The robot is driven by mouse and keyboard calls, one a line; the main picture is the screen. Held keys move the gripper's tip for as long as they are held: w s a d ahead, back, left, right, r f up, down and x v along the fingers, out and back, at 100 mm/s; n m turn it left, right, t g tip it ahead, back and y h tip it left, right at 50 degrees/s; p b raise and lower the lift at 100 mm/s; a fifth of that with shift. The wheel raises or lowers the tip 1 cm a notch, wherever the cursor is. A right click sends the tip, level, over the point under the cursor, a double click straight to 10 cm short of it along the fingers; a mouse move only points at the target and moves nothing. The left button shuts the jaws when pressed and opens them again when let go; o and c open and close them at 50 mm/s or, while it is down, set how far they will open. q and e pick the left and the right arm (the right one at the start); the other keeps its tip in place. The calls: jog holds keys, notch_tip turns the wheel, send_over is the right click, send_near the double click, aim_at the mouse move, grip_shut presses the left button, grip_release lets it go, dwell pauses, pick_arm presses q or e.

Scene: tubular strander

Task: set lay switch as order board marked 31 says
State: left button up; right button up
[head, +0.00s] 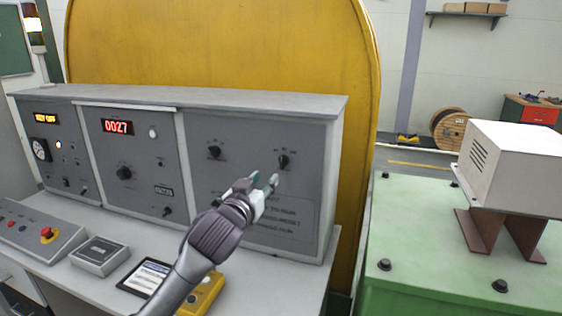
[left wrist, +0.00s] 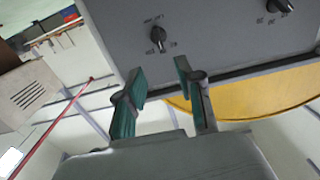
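The right-hand panel (head: 240,185) of the console has two black rotary knobs, a left one (head: 214,152) and a right one (head: 283,161). My left gripper (head: 265,182) is open and empty in front of this panel, just below and left of the right knob. In the left wrist view, the right knob (left wrist: 157,36) lies beyond the two open green-padded fingertips (left wrist: 160,68), apart from them. The left knob (left wrist: 283,5) is at the top right. No board marked 31 is readable. My right gripper is not in view.
A red display (head: 117,127) reads 0027. An amber display (head: 46,119) seems to read KEY OFF. A tablet (head: 145,277), a yellow device (head: 203,295) and a box with a red button (head: 47,233) are on the desk. A green machine (head: 450,260) stands right.

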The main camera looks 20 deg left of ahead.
aim_at(281, 160)
pick_arm(q)
jog(key=w+p, duration=0.3)
jog(key=w, duration=0.9)
jog(key=shift+d, duration=0.2)
jog(key=shift+f, duration=0.1)
grip_shut()
